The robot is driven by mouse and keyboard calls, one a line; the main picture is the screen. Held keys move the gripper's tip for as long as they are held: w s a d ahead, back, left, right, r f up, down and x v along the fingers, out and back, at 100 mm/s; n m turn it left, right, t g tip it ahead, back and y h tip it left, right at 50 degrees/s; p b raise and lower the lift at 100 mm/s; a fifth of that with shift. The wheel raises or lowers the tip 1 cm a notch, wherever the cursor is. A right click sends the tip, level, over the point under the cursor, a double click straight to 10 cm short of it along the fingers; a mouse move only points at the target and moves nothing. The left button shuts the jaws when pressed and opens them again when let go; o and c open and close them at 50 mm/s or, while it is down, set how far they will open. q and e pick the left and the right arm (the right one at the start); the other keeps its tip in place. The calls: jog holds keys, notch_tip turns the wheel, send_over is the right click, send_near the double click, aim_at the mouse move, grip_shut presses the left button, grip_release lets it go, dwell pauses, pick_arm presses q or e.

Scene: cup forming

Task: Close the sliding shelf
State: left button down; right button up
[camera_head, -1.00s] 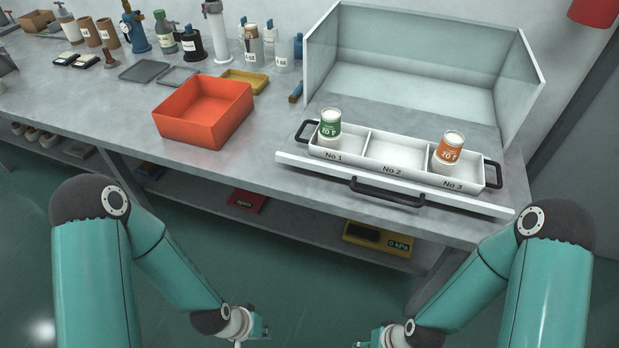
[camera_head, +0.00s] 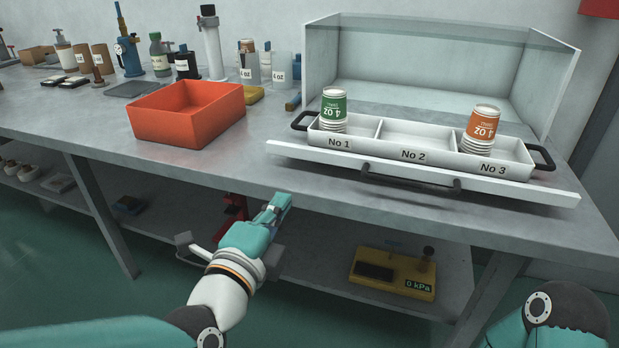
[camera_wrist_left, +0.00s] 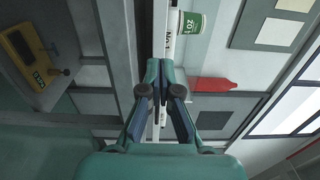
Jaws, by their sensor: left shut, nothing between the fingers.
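The white sliding shelf (camera_head: 300,156) sticks out at the front of a clear-walled enclosure, with a black handle (camera_head: 410,181) on its front edge. On it stands a white tray (camera_head: 372,150) with compartments No 1, No 2 and No 3. A stack of green-labelled cups (camera_head: 334,108) stands in No 1 and an orange-labelled stack (camera_head: 481,128) in No 3; No 2 looks empty. My left gripper (camera_head: 279,203) is shut and empty, below and left of the handle, apart from it. In the left wrist view its fingertips (camera_wrist_left: 160,70) meet. My right gripper is out of view.
An orange bin (camera_head: 187,118) stands on the bench left of the shelf. The bench's front edge (camera_head: 200,170) runs just above my left gripper. A yellow gauge box (camera_head: 392,275) sits on the lower shelf. Bottles and tools line the back left.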

aim_at(312, 157)
pick_arm(q)
jog(key=b+x, duration=0.1)
jog(key=x, duration=1.1)
jog(key=shift+w+d+f+b, duration=0.1)
jog(key=shift+w+f+b, duration=0.1)
jog(key=shift+w+b, duration=0.15)
jog(key=shift+w+d, duration=0.1)
jog(key=shift+w, duration=0.3)
jog(key=shift+r, duration=0.1)
